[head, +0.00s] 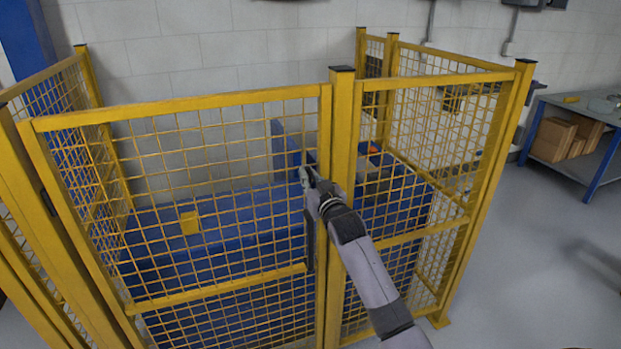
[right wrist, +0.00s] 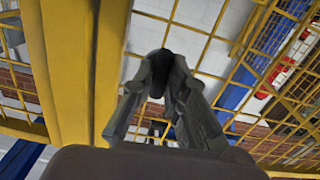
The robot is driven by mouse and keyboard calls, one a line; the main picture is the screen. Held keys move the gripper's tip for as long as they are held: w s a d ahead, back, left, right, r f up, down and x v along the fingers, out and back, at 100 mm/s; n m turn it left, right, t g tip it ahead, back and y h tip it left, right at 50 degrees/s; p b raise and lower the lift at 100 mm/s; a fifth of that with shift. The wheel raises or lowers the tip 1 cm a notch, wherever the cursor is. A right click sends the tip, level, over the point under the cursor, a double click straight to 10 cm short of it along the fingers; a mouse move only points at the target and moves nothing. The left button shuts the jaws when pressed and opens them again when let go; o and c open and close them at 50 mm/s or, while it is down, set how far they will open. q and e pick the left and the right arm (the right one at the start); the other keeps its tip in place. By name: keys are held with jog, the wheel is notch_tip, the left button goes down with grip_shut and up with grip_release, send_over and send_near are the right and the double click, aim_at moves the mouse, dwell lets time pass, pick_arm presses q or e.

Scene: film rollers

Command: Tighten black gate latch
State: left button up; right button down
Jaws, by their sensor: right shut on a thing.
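The black gate latch shows in the head view as a dark upright strip (head: 309,242) along the right edge of the yellow mesh gate (head: 180,106), beside the yellow middle post (head: 342,120). My right gripper (head: 306,172) is at the gate edge, just above that strip. In the right wrist view my right gripper (right wrist: 168,76) is shut on a rounded black part (right wrist: 172,60), which appears to be part of the latch. The fingers hide much of it. The yellow post (right wrist: 75,75) stands close on the left there. My left gripper is not in view.
A large blue machine (head: 220,210) stands behind the yellow mesh fence. A fixed mesh panel (head: 425,150) is right of the post. A workbench (head: 590,115) with brown boxes (head: 562,140) stands at the far right. The grey floor (head: 530,240) on the right is largely clear.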

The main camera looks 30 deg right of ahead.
dwell(0.3)
jog(key=c, duration=1.6)
grip_release()
jog(key=shift+w, duration=0.1)
jog(key=v, duration=1.2)
jog(key=shift+f, duration=0.15)
